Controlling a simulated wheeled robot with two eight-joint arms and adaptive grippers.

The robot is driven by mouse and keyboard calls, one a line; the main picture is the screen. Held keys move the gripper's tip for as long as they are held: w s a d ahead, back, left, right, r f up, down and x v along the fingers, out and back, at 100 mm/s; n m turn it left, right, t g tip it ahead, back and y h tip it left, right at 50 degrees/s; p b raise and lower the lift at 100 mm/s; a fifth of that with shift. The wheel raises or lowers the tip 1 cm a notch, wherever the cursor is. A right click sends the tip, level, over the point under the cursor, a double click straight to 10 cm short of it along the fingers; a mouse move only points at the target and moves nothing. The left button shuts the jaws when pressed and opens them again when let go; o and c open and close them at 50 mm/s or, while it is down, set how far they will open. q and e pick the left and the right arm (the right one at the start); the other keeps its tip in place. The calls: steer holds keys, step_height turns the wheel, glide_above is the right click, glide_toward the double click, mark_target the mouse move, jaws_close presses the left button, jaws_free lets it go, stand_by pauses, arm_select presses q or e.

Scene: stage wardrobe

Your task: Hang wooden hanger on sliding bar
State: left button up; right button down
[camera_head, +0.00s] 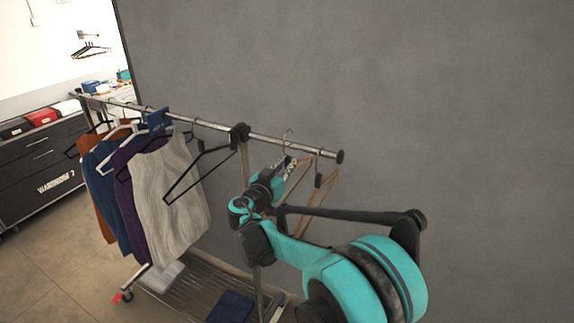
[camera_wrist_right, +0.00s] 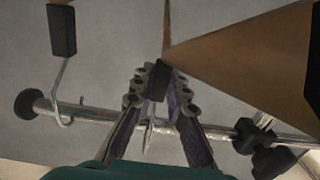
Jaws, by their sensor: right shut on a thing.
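My right gripper (camera_head: 287,167) is at the free end of the sliding bar (camera_head: 270,140). In the right wrist view, its fingers (camera_wrist_right: 160,80) are shut on the black block at the neck of a wooden hanger (camera_wrist_right: 235,60). The hanger's brown wooden arms spread beyond the fingers. Its metal hook (camera_head: 288,138) rises at the bar in the head view; I cannot tell whether it rests on the bar. The bar also crosses the wrist view (camera_wrist_right: 95,115) behind the fingers. My left gripper is not in view.
Another wooden hanger (camera_head: 325,192) hangs near the bar's end cap (camera_head: 340,157); its hook (camera_wrist_right: 62,90) loops the bar. A black clamp (camera_head: 239,133) sits on the bar. An empty black hanger (camera_head: 185,178) and several garments (camera_head: 172,195) hang left. A grey wall (camera_head: 430,90) stands behind.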

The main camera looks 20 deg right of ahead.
steer(key=shift+f+b, duration=1.1)
steer(key=shift+f, duration=0.35)
steer(key=shift+f, duration=0.1)
steer(key=c, duration=1.4)
jaws_free()
steer(key=shift+c, duration=0.2)
steer(key=v, duration=1.2)
